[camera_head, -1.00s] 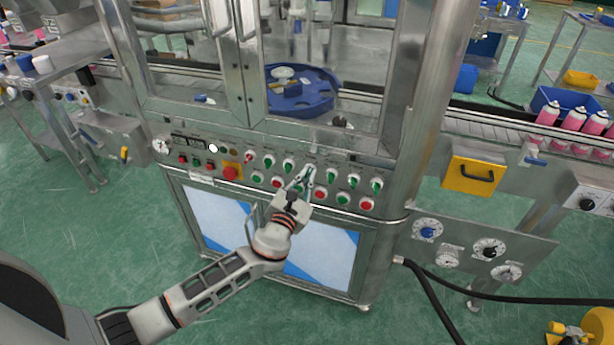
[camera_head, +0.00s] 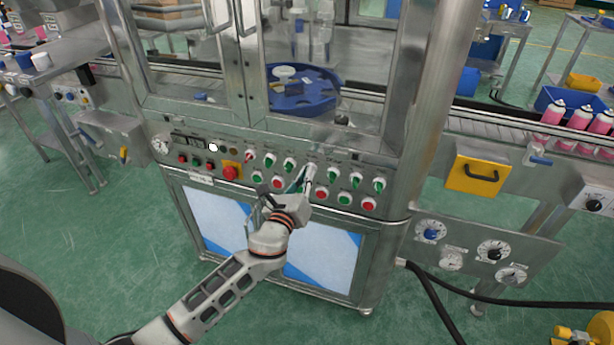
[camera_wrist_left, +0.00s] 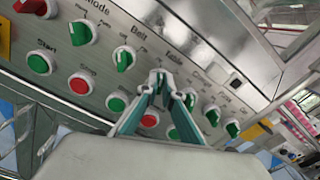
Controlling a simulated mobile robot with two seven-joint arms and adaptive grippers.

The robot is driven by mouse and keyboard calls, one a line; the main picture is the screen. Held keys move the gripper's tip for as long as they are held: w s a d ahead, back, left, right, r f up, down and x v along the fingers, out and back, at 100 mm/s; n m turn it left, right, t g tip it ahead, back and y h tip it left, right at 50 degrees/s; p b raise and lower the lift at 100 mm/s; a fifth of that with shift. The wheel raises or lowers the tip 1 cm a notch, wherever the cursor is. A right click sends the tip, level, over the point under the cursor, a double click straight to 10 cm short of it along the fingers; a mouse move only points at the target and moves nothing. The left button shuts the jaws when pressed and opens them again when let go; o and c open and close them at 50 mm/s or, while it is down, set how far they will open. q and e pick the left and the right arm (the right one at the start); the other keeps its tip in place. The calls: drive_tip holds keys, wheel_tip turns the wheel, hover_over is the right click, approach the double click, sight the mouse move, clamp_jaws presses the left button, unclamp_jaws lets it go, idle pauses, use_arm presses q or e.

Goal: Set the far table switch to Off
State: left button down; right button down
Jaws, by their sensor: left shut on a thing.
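The table switch is one of the row of round selector knobs on the machine's steel control panel (camera_head: 225,158). In the left wrist view its label reads like "Table", and the knob under it is mostly hidden behind my fingertips. My left gripper (camera_head: 309,170) is at that knob in the upper row, its fingers shut on it; its tips also show in the left wrist view (camera_wrist_left: 160,78). The way the knob points cannot be made out. The green belt switch (camera_wrist_left: 124,58) is just left of the fingers. My right gripper is not in view.
Other knobs stand close by, such as the mode switch (camera_wrist_left: 81,32) and a green knob to the right (camera_head: 330,172). Below is a row of green and red push buttons, including a red one (camera_head: 277,182). A blue turntable (camera_head: 310,98) sits behind the machine's frame.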

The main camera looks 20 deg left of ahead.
use_arm(q)
drive_tip(key=shift+n, duration=0.6)
drive_tip(key=c, duration=2.2)
unclamp_jaws()
drive_tip(key=s, duration=1.2)
drive_tip(key=shift+a, duration=0.25)
